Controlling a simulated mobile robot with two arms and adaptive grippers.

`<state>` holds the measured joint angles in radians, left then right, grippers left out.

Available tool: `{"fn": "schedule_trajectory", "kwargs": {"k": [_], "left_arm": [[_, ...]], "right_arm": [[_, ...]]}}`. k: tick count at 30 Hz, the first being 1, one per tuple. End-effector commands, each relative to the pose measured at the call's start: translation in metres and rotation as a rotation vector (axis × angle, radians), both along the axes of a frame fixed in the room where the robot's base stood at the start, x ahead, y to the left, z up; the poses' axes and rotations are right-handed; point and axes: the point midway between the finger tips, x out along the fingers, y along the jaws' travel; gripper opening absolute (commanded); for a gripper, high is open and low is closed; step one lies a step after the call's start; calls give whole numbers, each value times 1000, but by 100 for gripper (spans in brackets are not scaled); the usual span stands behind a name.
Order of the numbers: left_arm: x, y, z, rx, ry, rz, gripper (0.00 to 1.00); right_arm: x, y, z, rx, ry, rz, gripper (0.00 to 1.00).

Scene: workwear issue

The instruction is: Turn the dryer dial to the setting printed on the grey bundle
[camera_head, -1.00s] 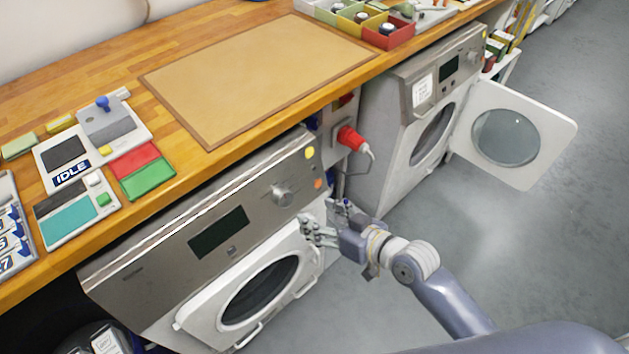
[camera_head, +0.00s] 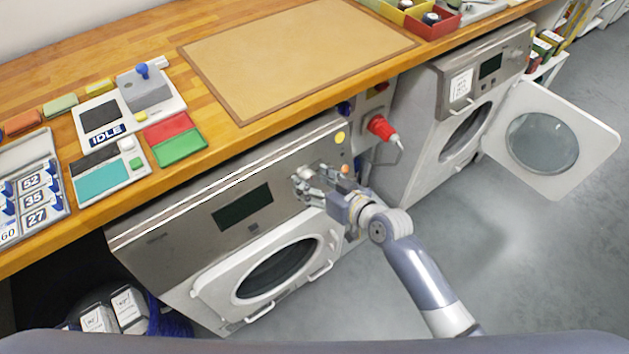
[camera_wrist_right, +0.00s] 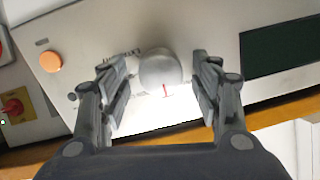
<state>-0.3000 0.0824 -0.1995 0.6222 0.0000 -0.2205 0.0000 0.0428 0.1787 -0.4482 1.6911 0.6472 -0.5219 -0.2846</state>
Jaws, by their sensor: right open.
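The near dryer (camera_head: 185,245) has a steel front panel with a dark display and a round silver dial (camera_wrist_right: 160,70). In the right wrist view, the dial sits between the two fingers of my right gripper (camera_head: 304,184), which is open with gaps on both sides. A red mark shows on the panel at the dial's edge. In the head view the fingers partly hide the dial. Grey items with white labels (camera_head: 129,306) lie under the counter at lower left; their print is too small to read, and I cannot tell which is the grey bundle. My left gripper is not in view.
An orange button (camera_wrist_right: 51,62) sits beside the dial. The wooden counter (camera_head: 215,120) carries a tan mat and control boxes.

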Motion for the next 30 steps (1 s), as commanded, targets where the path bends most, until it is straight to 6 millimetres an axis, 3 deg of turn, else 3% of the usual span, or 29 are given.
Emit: {"fn": "schedule_trajectory", "kwargs": {"k": [7,13,30], "left_arm": [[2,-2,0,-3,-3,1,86],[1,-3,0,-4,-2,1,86],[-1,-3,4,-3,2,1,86]], "right_arm": [[0,0,0,0,0,0,59],[0,0,0,0,0,0,14],[0,-1,-1,100,76,-40,14]]}}
